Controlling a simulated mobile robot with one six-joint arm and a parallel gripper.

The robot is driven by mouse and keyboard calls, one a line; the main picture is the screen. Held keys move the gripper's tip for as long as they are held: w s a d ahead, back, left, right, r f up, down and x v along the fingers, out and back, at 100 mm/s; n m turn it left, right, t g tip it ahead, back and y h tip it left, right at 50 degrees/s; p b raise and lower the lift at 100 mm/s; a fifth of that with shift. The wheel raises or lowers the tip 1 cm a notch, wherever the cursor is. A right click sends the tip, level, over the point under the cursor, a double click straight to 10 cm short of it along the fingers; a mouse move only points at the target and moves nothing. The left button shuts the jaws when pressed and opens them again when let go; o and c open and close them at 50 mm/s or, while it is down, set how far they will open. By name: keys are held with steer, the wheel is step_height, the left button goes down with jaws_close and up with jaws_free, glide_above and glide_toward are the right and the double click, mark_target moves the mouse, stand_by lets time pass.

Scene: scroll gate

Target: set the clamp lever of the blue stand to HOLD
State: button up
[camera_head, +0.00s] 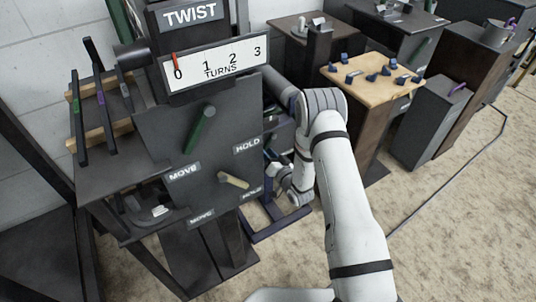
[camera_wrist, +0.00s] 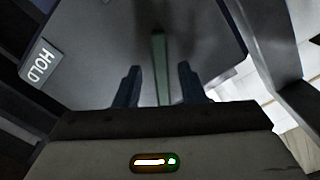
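In the head view a dark stand carries a panel (camera_head: 160,125) with two levers. The lower cream lever (camera_head: 233,181) points down and right toward another HOLD label. Contact cannot be told. A HOLD label (camera_wrist: 39,62) is at left.
A TWIST sign and a turns scale (camera_head: 214,66), its red pointer near 0, top the panel. Slotted racks (camera_head: 98,95) stand at left. A wooden table (camera_head: 345,73) with several small blue pieces and more dark stands are behind at right. The floor at lower right is clear.

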steer(key=shift+w+a, duration=0.1)
steer(key=shift+w, duration=0.05)
steer(key=shift+c, duration=0.4)
jaws_close()
